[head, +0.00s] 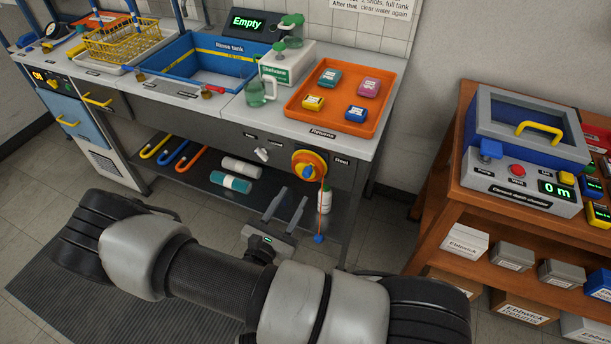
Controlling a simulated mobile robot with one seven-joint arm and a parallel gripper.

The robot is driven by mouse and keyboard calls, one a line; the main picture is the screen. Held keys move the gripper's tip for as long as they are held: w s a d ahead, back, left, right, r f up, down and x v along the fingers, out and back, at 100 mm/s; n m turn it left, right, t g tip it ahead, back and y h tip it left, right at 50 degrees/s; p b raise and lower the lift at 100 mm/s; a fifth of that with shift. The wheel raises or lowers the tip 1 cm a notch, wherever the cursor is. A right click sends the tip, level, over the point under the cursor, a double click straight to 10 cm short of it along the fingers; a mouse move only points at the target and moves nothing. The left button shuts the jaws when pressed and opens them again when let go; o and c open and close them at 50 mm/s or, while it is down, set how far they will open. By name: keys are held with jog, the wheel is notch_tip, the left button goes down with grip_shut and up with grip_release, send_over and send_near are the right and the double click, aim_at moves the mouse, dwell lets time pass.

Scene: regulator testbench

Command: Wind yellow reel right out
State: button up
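The yellow reel (309,165) is mounted on the front panel of the bench, beside a label reading "Reel". It has an orange rim and a blue middle. An orange cord (320,205) hangs from it, with a blue end piece (318,239) at the bottom. My gripper (292,194) is below and to the left of the reel. Its two fingers are apart and point up toward the bench. Nothing shows between them, and the cord hangs to their right. Whether the fingers touch anything is not clear.
An orange tray (375,123) with several small boxes is on the bench above the reel. A wooden shelf unit (437,212) with the depth chamber (525,150) stands at right, across a floor gap.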

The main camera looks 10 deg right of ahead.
aim_at(305, 176)
jog(key=x, duration=1)
jog(key=shift+c, duration=0.3)
grip_shut()
